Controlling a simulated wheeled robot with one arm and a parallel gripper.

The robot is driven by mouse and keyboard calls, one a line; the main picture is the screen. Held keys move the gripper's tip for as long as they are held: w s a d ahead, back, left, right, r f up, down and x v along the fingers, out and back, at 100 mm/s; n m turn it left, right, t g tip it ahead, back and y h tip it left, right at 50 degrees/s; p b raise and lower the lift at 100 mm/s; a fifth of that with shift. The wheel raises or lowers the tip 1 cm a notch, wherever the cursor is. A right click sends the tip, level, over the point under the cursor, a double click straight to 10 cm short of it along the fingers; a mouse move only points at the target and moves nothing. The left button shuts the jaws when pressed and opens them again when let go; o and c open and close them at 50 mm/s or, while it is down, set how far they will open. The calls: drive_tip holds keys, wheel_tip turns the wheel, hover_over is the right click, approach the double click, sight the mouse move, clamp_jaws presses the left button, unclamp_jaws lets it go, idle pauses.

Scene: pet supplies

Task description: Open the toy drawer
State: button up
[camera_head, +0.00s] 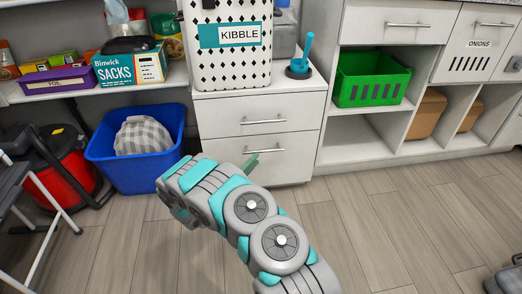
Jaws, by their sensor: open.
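A white drawer unit (202,93) stands at the centre, with two drawers, both shut. The upper drawer (220,116) has a horizontal bar handle (263,121). The lower drawer (295,160) has a handle (270,151) partly behind my gripper. Neither front shows a label, so I cannot tell which is the toy drawer. My gripper (251,161) is mostly hidden behind my arm; a teal finger shows in front of the lower drawer, close to its handle. I cannot tell whether it touches. The jaws are open, and I see nothing held.
A kibble container (228,60) and a teal scoop in a holder (299,69) stand on the unit. A blue bin (174,120) with a checked cushion (143,136) is to the left, beside a red vacuum (62,165). A green basket (372,80) sits right. Floor ahead is clear.

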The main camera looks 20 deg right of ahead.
sight(264, 151)
drive_tip(key=x, duration=0.6)
drive_tip(key=shift+d, duration=0.25)
drive_tip(key=shift+c, duration=0.4)
clamp_jaws()
idle(0.8)
